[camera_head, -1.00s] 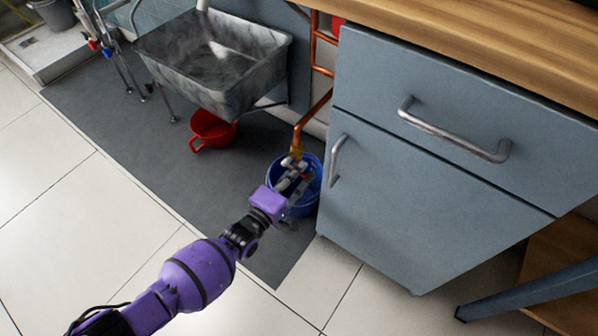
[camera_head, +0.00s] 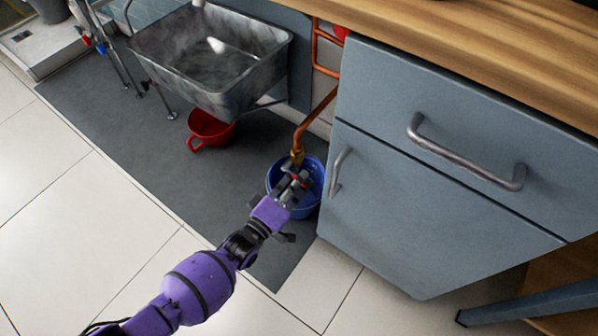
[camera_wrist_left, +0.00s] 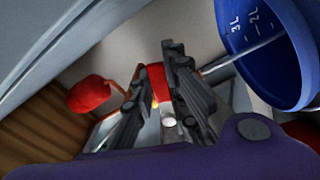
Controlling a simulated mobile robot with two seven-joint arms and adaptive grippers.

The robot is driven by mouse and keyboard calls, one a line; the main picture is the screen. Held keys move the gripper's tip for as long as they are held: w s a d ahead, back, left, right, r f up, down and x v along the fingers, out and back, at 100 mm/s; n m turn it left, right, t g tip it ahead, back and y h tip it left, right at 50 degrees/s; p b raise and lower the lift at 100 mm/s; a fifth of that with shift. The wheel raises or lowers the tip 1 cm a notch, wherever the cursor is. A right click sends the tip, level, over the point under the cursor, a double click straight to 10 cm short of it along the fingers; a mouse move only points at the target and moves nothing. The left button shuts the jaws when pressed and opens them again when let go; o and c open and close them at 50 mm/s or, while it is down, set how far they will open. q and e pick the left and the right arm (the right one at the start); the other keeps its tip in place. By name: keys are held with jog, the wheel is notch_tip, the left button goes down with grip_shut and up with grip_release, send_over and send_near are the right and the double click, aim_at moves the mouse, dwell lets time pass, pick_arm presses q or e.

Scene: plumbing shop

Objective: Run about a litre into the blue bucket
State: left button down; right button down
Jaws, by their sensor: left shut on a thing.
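The blue bucket (camera_head: 314,184) stands on the dark mat beside the cabinet, below a brass tap (camera_head: 297,156) on a copper pipe. In the left wrist view the bucket (camera_wrist_left: 262,75) is at upper right, with litre marks including 2L and 3L on its inner wall. My left gripper (camera_head: 296,178) is at the tap, above the bucket. In the wrist view its fingers are shut on the tap's red handle (camera_wrist_left: 157,82). A thin pale streak (camera_wrist_left: 240,56) runs from beside the fingers into the bucket and looks like water. The water level cannot be made out. My right gripper is out of view.
The grey-blue cabinet (camera_head: 430,215) is close on the right. A second red knob (camera_wrist_left: 90,95) shows in the wrist view. Tiles at left are clear.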

pick_arm(q)
jog(key=shift+w+a+f+m+b, duration=0.15)
jog(key=shift+f+m+b, duration=0.2)
jog(key=shift+m, duration=0.5)
jog(key=shift+a+f+m+b, duration=0.2)
jog(key=shift+f+m, duration=0.2)
jog(key=shift+m, duration=0.45)
jog(key=c, duration=1.7)
grip_release()
jog(key=v, duration=1.2)
dwell(3.0)
